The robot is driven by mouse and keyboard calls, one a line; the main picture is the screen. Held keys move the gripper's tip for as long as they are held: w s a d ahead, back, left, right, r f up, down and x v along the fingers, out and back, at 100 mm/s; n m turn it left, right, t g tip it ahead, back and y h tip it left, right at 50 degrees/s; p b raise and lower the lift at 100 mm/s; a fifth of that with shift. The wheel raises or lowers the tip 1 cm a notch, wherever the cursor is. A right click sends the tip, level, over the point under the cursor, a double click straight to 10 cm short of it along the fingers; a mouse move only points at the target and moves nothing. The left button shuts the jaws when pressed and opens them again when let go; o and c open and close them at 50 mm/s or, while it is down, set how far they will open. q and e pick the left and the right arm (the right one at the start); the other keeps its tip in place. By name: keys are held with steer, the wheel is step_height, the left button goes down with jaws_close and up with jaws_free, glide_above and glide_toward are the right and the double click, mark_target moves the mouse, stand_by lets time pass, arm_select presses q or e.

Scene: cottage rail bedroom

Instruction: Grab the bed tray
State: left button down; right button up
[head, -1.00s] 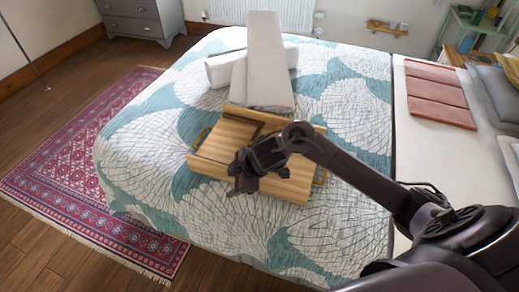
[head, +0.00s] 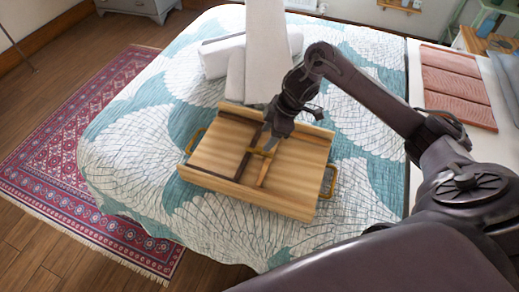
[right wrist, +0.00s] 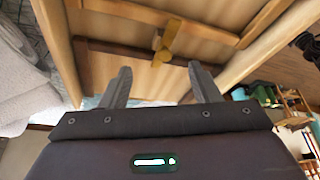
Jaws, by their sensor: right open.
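The bed tray (head: 215,155) is a light wooden, shallow tray lying on the bed, with dark and light strips across its top. It has a brass handle on its left side (head: 196,141) and another on its right side (head: 329,181). A brass fitting (head: 262,152) sits near its middle. My right gripper (head: 268,142) points down over the tray's middle, close to that fitting. In the right wrist view the fingers (right wrist: 160,70) are apart and empty, with the tray (right wrist: 115,28) and brass fitting (right wrist: 165,42) beyond them. Contact cannot be told. My left gripper is out of view.
The bed (head: 130,155) has a teal and white patterned cover. Folded pink cloths (head: 455,85) lie at the right. A red rug (head: 75,150) covers the floor at the left.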

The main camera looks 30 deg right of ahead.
mark_target(261, 148)
steer(key=f, duration=0.1)
steer(key=a+f, duration=0.1)
steer(key=f, duration=0.1)
steer(key=shift+s+a, duration=0.2)
steer(key=shift+x, duration=1.25)
steer(key=shift+w+d+f, duration=0.1)
steer(key=shift+w+f, duration=0.05)
steer(key=shift+f, duration=0.35)
steer(key=c, duration=0.6)
jaws_close()
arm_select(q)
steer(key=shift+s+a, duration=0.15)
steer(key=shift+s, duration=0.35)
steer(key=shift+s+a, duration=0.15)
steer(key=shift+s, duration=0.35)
arm_select(e)
steer(key=shift+w, duration=0.2)
